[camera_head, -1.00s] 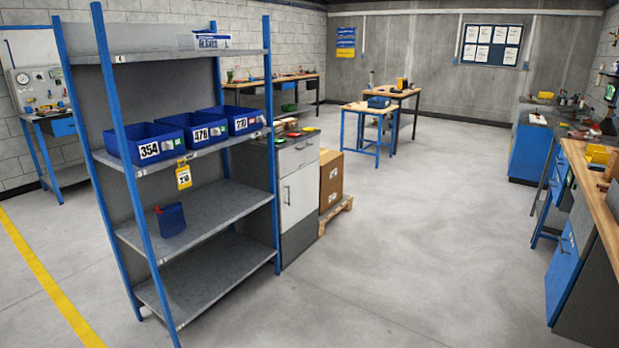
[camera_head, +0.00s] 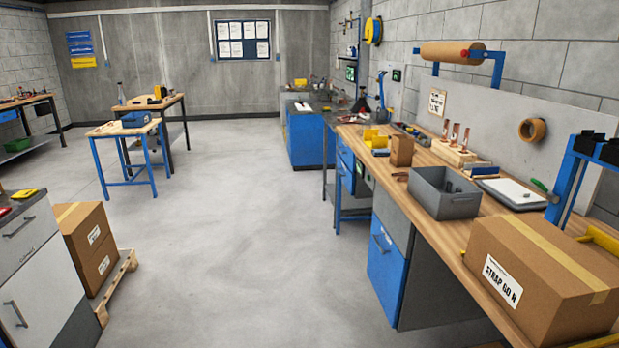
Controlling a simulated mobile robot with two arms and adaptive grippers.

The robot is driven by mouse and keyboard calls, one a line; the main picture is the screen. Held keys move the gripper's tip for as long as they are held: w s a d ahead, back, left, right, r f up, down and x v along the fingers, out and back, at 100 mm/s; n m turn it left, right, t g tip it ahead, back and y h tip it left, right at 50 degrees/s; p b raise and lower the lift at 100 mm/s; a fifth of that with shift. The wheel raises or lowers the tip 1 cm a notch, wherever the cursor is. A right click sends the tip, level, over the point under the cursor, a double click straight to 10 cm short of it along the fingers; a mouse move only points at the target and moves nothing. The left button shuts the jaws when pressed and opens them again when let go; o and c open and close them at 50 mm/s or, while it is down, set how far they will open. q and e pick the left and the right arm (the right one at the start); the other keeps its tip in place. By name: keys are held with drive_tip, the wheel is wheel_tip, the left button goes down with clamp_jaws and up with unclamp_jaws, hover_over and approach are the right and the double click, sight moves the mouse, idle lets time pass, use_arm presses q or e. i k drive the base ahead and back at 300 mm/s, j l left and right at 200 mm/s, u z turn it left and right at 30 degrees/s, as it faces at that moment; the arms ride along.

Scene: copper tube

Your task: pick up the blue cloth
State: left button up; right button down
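I cannot make out a blue cloth in the head view. Neither of my grippers is in view.
A wooden-topped workbench (camera_head: 421,222) runs along the right with a grey bin (camera_head: 444,192) and a large cardboard box (camera_head: 541,275). A small blue-legged table (camera_head: 113,130) stands farther back. The middle floor is clear.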

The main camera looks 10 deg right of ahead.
sight(383, 152)
drive_tip(key=i+j+z, duration=0.2)
drive_tip(key=i+z, duration=0.15)
drive_tip(key=i, duration=0.15)
drive_tip(key=i+j+z, duration=0.3)
drive_tip(key=i, duration=0.2)
drive_tip(key=i+j+z, duration=0.35)
drive_tip(key=i+j+u, duration=0.1)
drive_tip(key=i, duration=0.2)
